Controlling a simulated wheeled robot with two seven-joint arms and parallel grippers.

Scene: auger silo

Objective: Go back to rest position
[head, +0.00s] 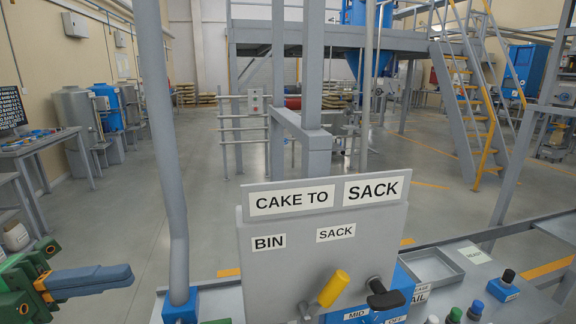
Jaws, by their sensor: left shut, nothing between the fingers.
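My left gripper (128,275) is at the lower left, with green and dark parts behind two blue fingers. The fingers are shut together and hold nothing. It hangs well left of the control panel (290,260), apart from it. My right gripper is not in the head view.
The panel reads "CAKE TO SACK", with "BIN" and "SACK" labels, a yellow lever (333,288) tilted to the right and a black handle (385,297). A grey post (170,150) stands between my left gripper and the panel. A grey tray (432,266) and several knobs are right. The floor behind is open.

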